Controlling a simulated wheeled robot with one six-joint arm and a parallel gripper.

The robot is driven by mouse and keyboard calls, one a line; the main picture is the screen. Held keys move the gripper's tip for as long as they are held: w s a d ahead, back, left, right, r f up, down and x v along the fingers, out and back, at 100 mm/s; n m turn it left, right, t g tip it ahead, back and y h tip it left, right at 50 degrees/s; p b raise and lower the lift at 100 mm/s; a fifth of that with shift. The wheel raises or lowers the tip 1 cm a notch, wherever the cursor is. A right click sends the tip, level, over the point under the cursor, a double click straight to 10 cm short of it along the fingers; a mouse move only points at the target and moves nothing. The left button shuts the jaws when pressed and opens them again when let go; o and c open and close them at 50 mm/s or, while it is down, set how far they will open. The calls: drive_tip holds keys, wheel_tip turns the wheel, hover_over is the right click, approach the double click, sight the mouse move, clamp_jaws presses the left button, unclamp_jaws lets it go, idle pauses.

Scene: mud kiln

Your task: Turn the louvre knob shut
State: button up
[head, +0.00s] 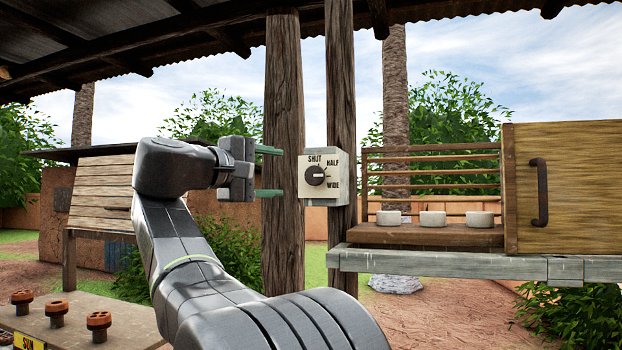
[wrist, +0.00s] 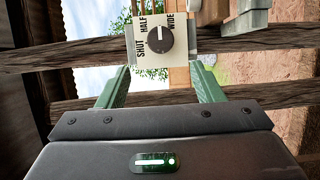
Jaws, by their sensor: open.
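The louvre knob (head: 315,175) is a round dark dial on a pale box (head: 340,192) fixed to a wooden post, marked SHUT, HALF and WIDE. Its white line points between HALF and WIDE, as far as I can tell. The knob also shows in the wrist view (wrist: 159,40), ahead of and roughly centred between my fingertips. My gripper (head: 270,171) is open and empty, its two green fingers one above the other, pointing at the box from the left. In the wrist view my gripper (wrist: 162,72) appears short of the knob, not touching it.
Right of the box stands a slatted louvre opening (head: 430,165) with several white pots on its shelf (head: 400,233), beside a wooden door (head: 560,190) with a dark handle. A thick post (head: 282,130) stands near my fingers. A bench with orange-topped knobs (head: 98,322) is lower left.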

sight(313, 175)
drive_tip(key=p+x, duration=0.3)
drive_tip(key=x, duration=1)
drive_tip(key=shift+c, duration=0.4)
drive_tip(key=c, duration=0.8)
drive_tip(key=shift+c, duration=0.2)
